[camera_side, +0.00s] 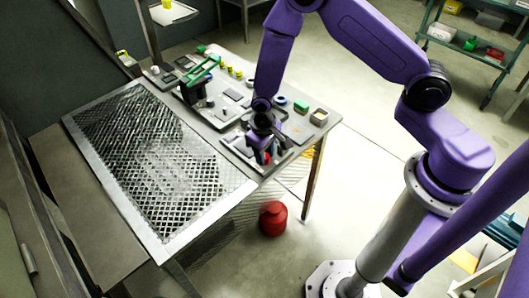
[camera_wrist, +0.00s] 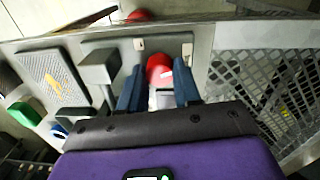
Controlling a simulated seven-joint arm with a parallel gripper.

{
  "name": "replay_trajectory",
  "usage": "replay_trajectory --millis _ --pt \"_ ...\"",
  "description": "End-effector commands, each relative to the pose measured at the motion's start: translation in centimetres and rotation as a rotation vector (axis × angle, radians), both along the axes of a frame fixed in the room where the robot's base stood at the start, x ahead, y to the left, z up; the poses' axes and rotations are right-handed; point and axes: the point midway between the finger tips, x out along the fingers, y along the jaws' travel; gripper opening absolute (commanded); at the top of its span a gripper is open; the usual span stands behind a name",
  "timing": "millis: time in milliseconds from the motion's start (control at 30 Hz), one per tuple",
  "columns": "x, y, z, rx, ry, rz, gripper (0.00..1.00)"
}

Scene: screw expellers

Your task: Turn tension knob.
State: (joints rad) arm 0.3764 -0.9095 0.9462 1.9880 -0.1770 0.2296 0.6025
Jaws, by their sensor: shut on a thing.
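The red tension knob (camera_wrist: 159,70) shows in the wrist view between the two dark blue fingers of my gripper (camera_wrist: 158,84). The fingers stand on either side of it and are shut on it. A small pale block sits just below the knob in that view. In the side view my gripper (camera_side: 266,155) points down at the near right part of the table, and the knob is mostly hidden by the fingers there.
A metal grate (camera_side: 150,160) covers the left of the table. A green-handled device (camera_side: 200,75) and several small parts stand along the back. A red canister (camera_side: 273,218) stands on the floor. A grey block (camera_wrist: 98,68) is beside my gripper.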

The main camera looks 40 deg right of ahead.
Motion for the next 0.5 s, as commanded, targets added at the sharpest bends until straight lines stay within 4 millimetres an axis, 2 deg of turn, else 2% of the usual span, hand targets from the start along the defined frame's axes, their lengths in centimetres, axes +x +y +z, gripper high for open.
replay_trajectory --millis 233,500 --pt "-0.04 0.02 0.03 0.0 0.0 0.143 0.02" --pt "-0.05 -0.02 0.03 -0.001 0.0 0.216 0.02"
